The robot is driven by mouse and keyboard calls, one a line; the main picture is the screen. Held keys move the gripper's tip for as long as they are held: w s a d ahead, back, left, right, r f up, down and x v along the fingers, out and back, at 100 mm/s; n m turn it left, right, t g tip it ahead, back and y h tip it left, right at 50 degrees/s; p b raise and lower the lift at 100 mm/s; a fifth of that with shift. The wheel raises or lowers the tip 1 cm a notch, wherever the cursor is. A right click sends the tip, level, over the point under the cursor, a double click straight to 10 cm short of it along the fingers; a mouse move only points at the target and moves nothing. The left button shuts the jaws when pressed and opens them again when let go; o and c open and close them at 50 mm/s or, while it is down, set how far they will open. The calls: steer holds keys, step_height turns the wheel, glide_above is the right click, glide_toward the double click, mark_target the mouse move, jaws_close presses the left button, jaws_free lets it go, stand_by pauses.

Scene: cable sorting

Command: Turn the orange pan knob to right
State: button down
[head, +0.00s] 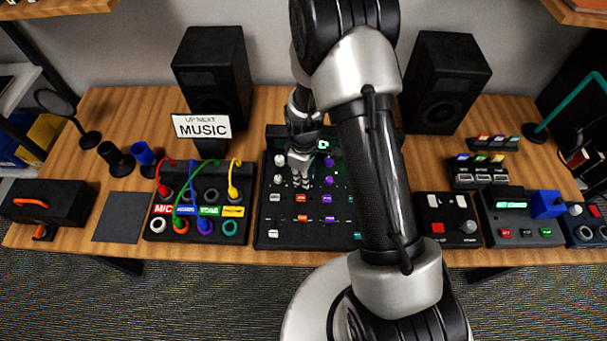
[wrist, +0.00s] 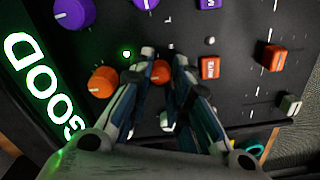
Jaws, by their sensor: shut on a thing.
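My gripper (head: 301,184) reaches down onto the black mixer (head: 265,236) in the head view. In the wrist view my gripper (wrist: 165,60) is shut on an orange knob (wrist: 160,72), with one finger on each side of it. The fingers hide most of this knob, so its pointer cannot be seen. A second orange knob (wrist: 103,81) with a white pointer line sits to the left of the fingers. A small green light (wrist: 127,54) glows beside it. The mixer display (wrist: 42,80) reads GOOD in green. Knob labels are not readable.
Purple knobs (wrist: 75,12) and orange buttons (wrist: 210,67) lie close to the fingers. A patch box (head: 197,236) with coloured cables stands left of the mixer. A black box with a red button (head: 437,228) stands to the right. My arm covers part of the mixer.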

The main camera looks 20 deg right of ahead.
steer(key=shift+m, duration=0.3)
steer(key=m, duration=0.4)
steer(key=shift+m, duration=0.3)
steer(key=m, duration=0.4)
steer(key=shift+p, duration=0.35)
steer(key=m, duration=0.5)
steer(key=shift+m, duration=1.9)
steer(key=c, duration=1.5)
jaws_free()
steer(key=shift+o, duration=0.2)
